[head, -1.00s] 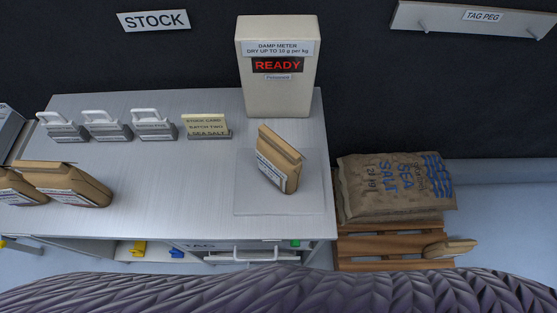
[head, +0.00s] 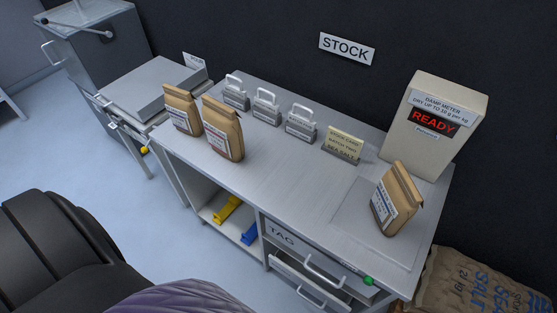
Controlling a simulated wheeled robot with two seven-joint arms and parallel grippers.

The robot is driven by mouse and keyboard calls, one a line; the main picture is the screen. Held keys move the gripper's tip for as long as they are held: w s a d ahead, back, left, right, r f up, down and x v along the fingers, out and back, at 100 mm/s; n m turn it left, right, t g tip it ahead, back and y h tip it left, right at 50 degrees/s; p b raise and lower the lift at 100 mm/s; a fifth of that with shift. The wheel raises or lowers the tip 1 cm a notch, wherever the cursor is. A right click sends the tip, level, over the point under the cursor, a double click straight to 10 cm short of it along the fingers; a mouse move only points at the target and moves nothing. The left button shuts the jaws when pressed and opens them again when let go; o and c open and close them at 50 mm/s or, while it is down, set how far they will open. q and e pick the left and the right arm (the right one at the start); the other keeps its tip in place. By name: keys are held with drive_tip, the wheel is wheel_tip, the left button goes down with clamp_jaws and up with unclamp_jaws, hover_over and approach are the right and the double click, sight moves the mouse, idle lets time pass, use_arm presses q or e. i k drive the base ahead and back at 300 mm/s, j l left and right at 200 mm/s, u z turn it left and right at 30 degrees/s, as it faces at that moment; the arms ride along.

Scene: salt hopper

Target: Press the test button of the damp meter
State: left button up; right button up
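The damp meter (head: 425,140) is a cream box standing at the back right of the bench. Its label reads "DAMP METER DRY UP TO 10 g per kg" and its display (head: 433,122) shows READY in red. A small plate with unreadable text sits under the display. A paper bag (head: 395,198) stands on a square pad (head: 346,221) in front of the meter. A small round green button (head: 369,281) is at the bench's front edge below the pad; I cannot read any label for it. Neither gripper is in view.
The steel bench (head: 270,180) also bears two paper bags (head: 222,130), several grey handled blocks (head: 266,108) and a stock card (head: 343,145). A drawer marked TAG (head: 284,238) is below. A sea salt sack (head: 475,290) lies at the lower right. Open floor is on the left.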

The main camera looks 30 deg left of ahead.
sight(367, 280)
drive_tip(key=k+j+u, duration=0.1)
drive_tip(key=k, duration=0.45)
drive_tip(key=k+j+u, duration=0.1)
drive_tip(key=k, duration=0.45)
drive_tip(key=k+j+u, duration=0.1)
drive_tip(key=k, duration=0.4)
drive_tip(key=k+j+u, duration=0.1)
drive_tip(key=k+j, duration=0.25)
drive_tip(key=k, duration=0.2)
